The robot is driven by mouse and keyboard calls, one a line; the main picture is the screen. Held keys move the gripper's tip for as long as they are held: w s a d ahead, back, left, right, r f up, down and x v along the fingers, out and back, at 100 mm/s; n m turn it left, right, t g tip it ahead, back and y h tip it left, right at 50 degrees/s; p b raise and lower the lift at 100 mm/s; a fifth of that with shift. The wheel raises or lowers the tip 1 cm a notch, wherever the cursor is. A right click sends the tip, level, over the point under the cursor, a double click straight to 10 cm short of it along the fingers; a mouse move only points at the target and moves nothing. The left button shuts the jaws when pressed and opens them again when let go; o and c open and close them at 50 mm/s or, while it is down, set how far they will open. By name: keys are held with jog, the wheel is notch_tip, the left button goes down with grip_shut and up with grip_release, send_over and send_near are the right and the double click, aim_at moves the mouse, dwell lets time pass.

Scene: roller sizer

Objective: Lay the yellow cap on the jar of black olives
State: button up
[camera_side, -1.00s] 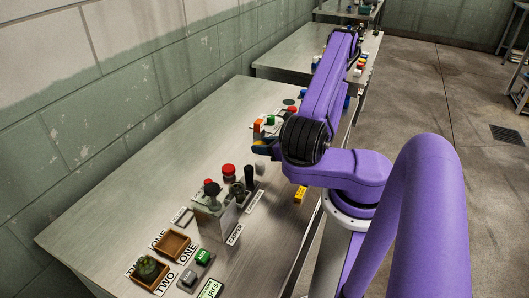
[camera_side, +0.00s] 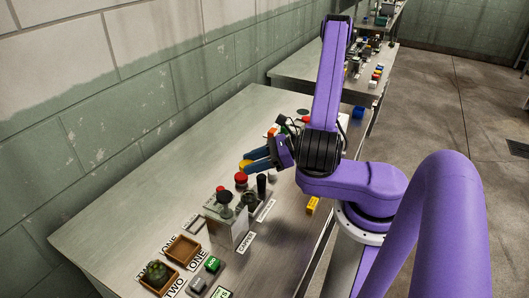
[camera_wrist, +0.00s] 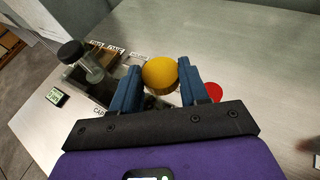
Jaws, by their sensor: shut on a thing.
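The yellow cap (camera_wrist: 160,72) is between the two blue fingers of my gripper (camera_wrist: 158,84) in the wrist view, and my gripper is shut on it. In the side view the yellow cap (camera_side: 245,164) shows at the tip of my gripper (camera_side: 256,162), above the bench near a red-topped thing. Dark shapes show under the cap in the wrist view, too hidden to make out. A dark upright cylinder (camera_side: 261,185) stands right of the red top in the side view. I cannot tell for sure which thing is the jar of black olives.
A red-topped thing (camera_side: 241,178) is close below my fingers. A yellow block (camera_side: 312,204) lies near the bench's front edge. Wooden trays (camera_side: 184,249) are nearer the camera. The wall side of the bench is clear.

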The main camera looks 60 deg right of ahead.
aim_at(255, 194)
jog(key=a+n+g+y, duration=0.1)
jog(key=s+a+n+g+y, duration=0.1)
jog(key=n, duration=0.1)
jog(key=shift+s+a, duration=0.25)
jog(key=shift+a, duration=0.05)
jog(key=shift+y, duration=0.3)
jog(key=shift+f, duration=2.95)
jog(key=o, duration=1.5)
jog(key=shift+r, duration=3.5)
